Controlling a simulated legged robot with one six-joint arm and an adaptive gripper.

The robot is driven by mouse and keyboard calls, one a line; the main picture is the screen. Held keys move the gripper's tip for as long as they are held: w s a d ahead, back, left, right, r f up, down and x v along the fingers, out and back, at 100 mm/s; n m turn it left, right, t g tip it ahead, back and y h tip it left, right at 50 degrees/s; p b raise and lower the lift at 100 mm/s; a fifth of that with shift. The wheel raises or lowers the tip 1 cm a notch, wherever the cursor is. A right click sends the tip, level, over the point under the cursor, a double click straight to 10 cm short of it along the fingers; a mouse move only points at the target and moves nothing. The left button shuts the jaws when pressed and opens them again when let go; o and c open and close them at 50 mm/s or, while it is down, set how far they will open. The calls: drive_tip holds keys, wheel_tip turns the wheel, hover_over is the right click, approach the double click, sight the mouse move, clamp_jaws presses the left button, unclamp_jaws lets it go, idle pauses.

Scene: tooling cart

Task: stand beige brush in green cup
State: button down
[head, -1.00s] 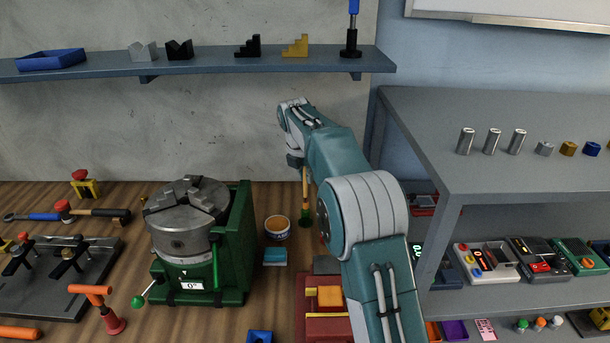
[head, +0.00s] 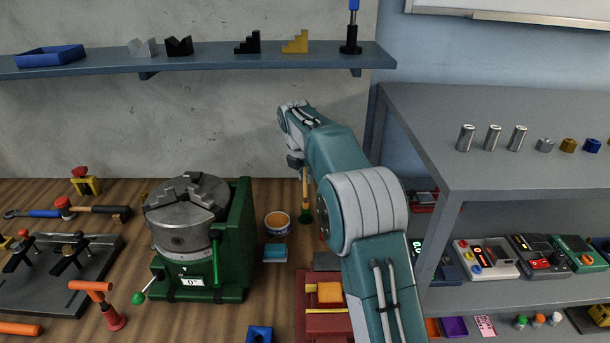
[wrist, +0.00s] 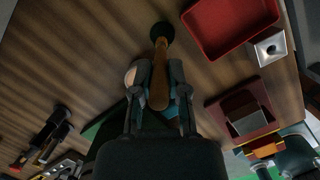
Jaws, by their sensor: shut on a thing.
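The beige brush (head: 305,185) hangs roughly upright below my gripper (head: 298,163) in the head view. In the wrist view its tan handle (wrist: 158,95) runs between the two fingers of my gripper (wrist: 160,68), which are shut on it. A small dark green round thing, seemingly the green cup (head: 306,215), is at the brush's lower end on the bench. It also shows in the wrist view (wrist: 162,30), around the brush's far end. The brush end seems to be at or inside its mouth; depth and contact with the bottom are hidden.
A white tub with orange contents (head: 277,225) and a blue-topped block (head: 275,253) are left of the cup. A green-based chuck (head: 190,235) stands farther left. A red vise (head: 318,318) is in front. A red tray (wrist: 230,22) lies beside the cup in the wrist view.

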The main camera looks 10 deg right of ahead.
drive_tip(key=shift+s+a+x, duration=0.15)
drive_tip(key=shift+x, duration=0.75)
drive_tip(key=shift+s+a+x, duration=0.15)
drive_tip(key=shift+x, duration=0.75)
idle(1.8)
drive_tip(key=shift+f, duration=0.1)
drive_tip(key=c, duration=0.6)
unclamp_jaws()
drive_tip(key=shift+o, duration=0.2)
drive_tip(key=o, duration=0.4)
drive_tip(key=shift+w+d+v, duration=0.15)
drive_tip(key=shift+v, duration=0.8)
drive_tip(key=shift+w+d+v, duration=0.15)
drive_tip(key=shift+w+v, duration=0.05)
drive_tip(key=shift+v, duration=0.8)
drive_tip(key=shift+w+d+v, duration=0.15)
drive_tip(key=shift+v, duration=0.8)
drive_tip(key=shift+r, duration=0.25)
